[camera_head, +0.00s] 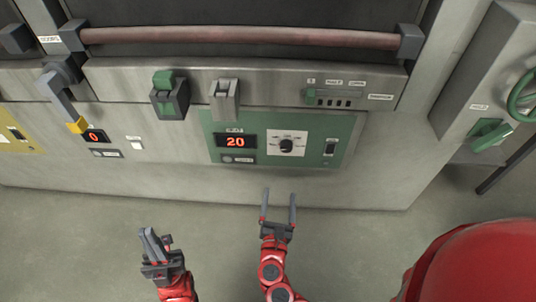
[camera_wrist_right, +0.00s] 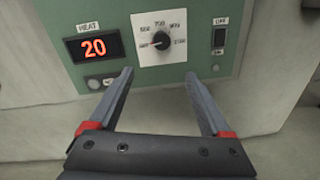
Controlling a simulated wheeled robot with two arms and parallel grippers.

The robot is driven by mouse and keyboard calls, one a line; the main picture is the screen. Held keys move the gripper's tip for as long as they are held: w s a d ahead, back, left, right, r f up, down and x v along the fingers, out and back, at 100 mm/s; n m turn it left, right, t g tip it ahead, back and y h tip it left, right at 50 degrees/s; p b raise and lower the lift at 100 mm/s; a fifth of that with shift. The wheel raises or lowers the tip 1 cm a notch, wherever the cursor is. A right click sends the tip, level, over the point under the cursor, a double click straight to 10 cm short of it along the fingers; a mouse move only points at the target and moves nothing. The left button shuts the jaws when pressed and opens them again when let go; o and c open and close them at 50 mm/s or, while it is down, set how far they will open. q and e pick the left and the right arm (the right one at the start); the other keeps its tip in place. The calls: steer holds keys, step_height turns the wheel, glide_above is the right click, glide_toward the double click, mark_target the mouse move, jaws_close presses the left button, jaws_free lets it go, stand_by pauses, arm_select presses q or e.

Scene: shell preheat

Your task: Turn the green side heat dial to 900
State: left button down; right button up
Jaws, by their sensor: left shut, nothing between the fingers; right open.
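The green side panel (camera_head: 355,133) on the furnace front holds a black heat dial (camera_head: 287,144) on a white plate with numbers around it. In the right wrist view the dial (camera_wrist_right: 161,41) shows above and between my fingertips, with its pointer toward the left. The heat display (camera_head: 236,142) left of the dial reads 20 in red. My right gripper (camera_head: 279,206) is open and empty below the dial, apart from it; it also shows in the right wrist view (camera_wrist_right: 160,85). My left gripper (camera_head: 152,243) is shut and empty, low at the left, away from the panel.
A black switch (camera_head: 330,147) marked OFF sits right of the dial. Latches (camera_head: 170,95) and a long handle bar (camera_head: 240,37) are above. A yellow-tipped lever (camera_head: 62,98) and a display reading 0 (camera_head: 94,136) are at left. The floor in front is clear.

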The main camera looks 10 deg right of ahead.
mark_target(286, 149)
steer(key=x, duration=1.7)
steer(key=shift+w+d+r+p, duration=0.1)
steer(key=shift+d+r+p, duration=0.2)
steer(key=shift+d+p, duration=0.1)
jaws_close()
